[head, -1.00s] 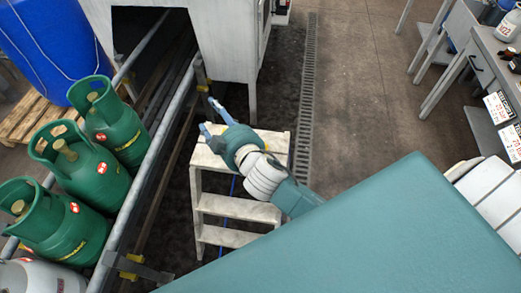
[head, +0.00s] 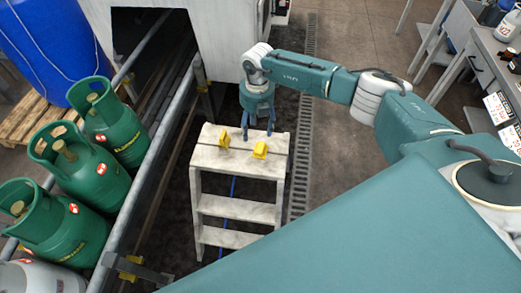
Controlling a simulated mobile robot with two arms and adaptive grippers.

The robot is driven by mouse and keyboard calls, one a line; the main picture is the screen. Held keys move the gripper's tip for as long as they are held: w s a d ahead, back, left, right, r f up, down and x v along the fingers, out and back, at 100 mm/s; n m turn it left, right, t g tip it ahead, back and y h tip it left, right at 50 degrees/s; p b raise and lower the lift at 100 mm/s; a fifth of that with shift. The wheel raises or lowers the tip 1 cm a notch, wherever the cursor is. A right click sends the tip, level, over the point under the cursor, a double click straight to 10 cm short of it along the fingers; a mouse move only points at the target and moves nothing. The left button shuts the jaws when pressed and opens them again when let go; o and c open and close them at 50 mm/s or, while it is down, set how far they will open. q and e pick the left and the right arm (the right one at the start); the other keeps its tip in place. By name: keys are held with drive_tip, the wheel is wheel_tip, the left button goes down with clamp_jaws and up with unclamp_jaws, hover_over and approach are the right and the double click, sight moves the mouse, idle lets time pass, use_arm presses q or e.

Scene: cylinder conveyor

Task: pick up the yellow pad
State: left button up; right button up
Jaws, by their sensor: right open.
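Two yellow pads lie on the top of a white step stool (head: 240,167). My right gripper (head: 258,135) comes in from the right and points down over the back edge of the stool top. Its two fingers are apart with nothing between them. The fingertips are just behind the pads in the picture, and I cannot tell their exact height. My left gripper is out of view.
A metal rail (head: 160,120) runs along the left of the stool, with green gas cylinders (head: 80,165) beyond it. A white machine housing (head: 225,40) stands behind. A workbench (head: 490,75) is at the right. The floor (head: 350,35) between is clear.

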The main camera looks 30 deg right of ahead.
drive_tip(key=d, duration=0.1)
drive_tip(key=b, duration=0.5)
hover_over(260, 147)
drive_tip(key=f, duration=0.5)
drive_tip(key=shift+w+f, duration=0.2)
drive_tip(key=shift+w, duration=0.2)
drive_tip(key=f+b, duration=0.1)
drive_tip(key=f, duration=0.1)
drive_tip(key=s+f+b, duration=0.1)
drive_tip(key=f, duration=0.1)
drive_tip(key=shift+f+b, duration=0.25)
drive_tip(key=shift+b, duration=0.05)
drive_tip(key=shift+w+f+b, duration=0.1)
drive_tip(key=shift+f+b, duration=0.2)
drive_tip(key=shift+f, duration=0.1)
drive_tip(key=shift+r, duration=0.1)
drive_tip(key=c, duration=1.3)
